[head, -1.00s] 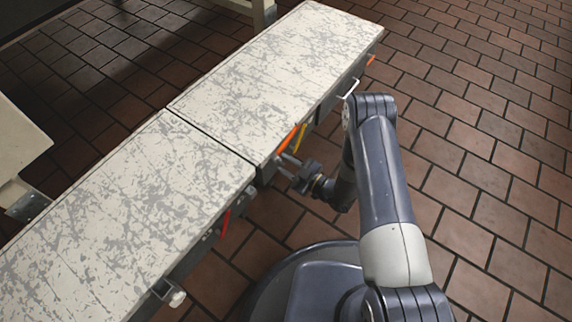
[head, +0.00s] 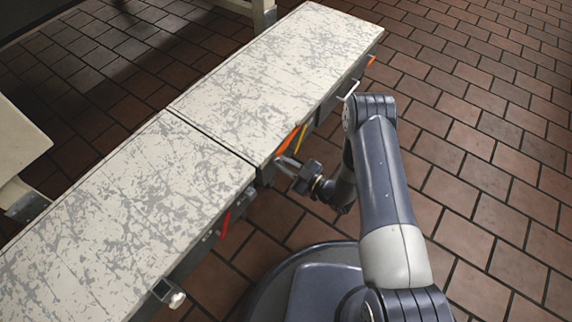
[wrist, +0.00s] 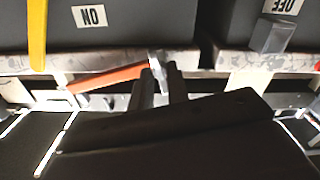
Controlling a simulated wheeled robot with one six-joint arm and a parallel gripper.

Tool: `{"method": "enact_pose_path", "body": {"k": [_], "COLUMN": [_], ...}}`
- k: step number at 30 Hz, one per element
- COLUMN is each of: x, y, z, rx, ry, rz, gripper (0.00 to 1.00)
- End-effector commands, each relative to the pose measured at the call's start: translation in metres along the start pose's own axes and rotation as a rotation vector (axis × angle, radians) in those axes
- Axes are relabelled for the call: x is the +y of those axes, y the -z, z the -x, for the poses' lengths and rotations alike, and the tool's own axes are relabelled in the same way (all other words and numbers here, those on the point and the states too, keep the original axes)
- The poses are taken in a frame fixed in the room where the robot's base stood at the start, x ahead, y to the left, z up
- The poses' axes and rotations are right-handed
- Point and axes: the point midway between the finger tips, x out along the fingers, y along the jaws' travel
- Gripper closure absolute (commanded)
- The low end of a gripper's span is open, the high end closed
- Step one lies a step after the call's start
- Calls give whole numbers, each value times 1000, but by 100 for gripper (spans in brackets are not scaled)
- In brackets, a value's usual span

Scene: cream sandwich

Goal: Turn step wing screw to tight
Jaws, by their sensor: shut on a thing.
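My gripper (wrist: 158,82) shows at the centre of the wrist view, its dark fingers shut on a small pale metallic piece (wrist: 155,60), which looks like the wing screw. The fingers hide most of it, so its exact angle and tightness cannot be told. In the head view my gripper (head: 284,163) reaches the side of the conveyor, just below its top edge and near the gap between the two belt sections. The screw cannot be made out there.
An orange lever (wrist: 108,78) lies close beside the fingers in the wrist view. A yellow lever (wrist: 37,35) stands farther left, and upside-down ON and OFF labels show. A red handle (head: 225,224) sits on the nearer section's side. The floor at right is clear.

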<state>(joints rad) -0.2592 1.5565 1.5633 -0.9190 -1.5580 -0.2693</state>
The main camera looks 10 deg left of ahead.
Motion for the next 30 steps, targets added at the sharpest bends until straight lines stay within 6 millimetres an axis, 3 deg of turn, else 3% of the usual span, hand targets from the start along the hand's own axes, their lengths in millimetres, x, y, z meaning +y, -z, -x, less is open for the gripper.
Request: {"method": "enact_pose_path", "body": {"k": [8,30], "x": [-1,0], "y": [-2,-1], "z": [0,0], "rx": [-1,-2], "ry": [1,0], "rz": [-178,-879], "gripper": [100,100]}}
